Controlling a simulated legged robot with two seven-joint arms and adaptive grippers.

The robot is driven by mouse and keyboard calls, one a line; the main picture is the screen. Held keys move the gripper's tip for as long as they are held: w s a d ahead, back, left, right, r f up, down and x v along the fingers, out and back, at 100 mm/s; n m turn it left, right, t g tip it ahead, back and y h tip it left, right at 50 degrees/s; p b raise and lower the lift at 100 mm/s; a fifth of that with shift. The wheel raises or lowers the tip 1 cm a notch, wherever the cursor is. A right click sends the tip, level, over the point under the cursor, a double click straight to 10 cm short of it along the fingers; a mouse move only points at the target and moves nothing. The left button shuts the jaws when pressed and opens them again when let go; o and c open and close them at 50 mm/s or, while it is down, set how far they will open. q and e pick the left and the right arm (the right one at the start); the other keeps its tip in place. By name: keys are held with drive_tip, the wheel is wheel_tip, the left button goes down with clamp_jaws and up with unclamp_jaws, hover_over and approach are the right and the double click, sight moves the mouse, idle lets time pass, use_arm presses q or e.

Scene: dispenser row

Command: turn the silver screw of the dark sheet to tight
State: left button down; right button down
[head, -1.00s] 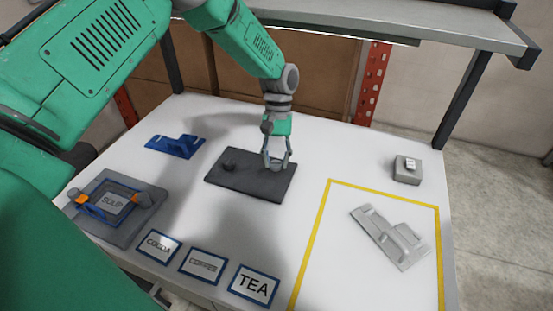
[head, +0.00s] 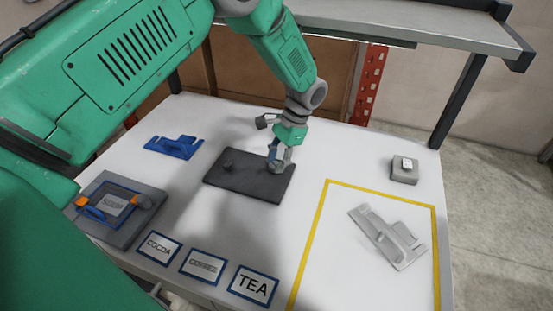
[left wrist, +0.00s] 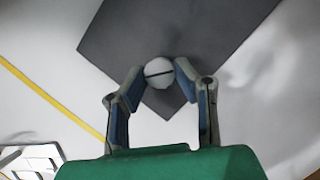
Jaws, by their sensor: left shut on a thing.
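The dark sheet (head: 232,185) lies flat on the white table. The silver screw (left wrist: 159,73) shows in the left wrist view as a pale round head with one dark slot, which runs nearly across the picture. It stands on the sheet near its right end. My left gripper (head: 277,161) reaches down over the screw, which it largely hides in the head view. Its two fingertips, also seen in the left wrist view (left wrist: 157,70), are shut on the screw from both sides. My right gripper is not in view.
A dark knob (head: 228,167) stands on the sheet's left part. A blue bracket (head: 174,147) lies behind left. A grey panel (head: 122,231) is at the left, label cards (head: 253,285) in front. A grey bracket (head: 390,238) lies inside the yellow outline, with a small grey block (head: 405,170) behind.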

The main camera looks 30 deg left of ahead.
use_arm(q)
drive_tip(key=m, duration=0.2)
drive_tip(key=m+t+y+p, duration=0.1)
drive_tip(key=m, duration=0.2)
drive_tip(key=shift+w+r+m+t+y, duration=0.15)
drive_tip(key=shift+r+m+t+y, duration=0.15)
drive_tip(key=shift+r+t, duration=0.1)
drive_tip(key=shift+d+f+m+t+y+p, duration=0.15)
drive_tip(key=shift+m+t+p, duration=0.25)
drive_tip(key=shift+m, duration=0.7)
drive_tip(key=shift+a+r+m+t+y+p, duration=0.1)
drive_tip(key=shift+m+t+y+p, duration=0.3)
drive_tip(key=shift+m, duration=0.7)
drive_tip(key=c, duration=1.3)
unclamp_jaws()
drive_tip(key=shift+f, duration=0.1)
drive_tip(key=shift+o, duration=0.2)
drive_tip(key=shift+s+f, duration=0.1)
drive_tip(key=shift+s, duration=0.1)
drive_tip(key=shift+d, duration=0.1)
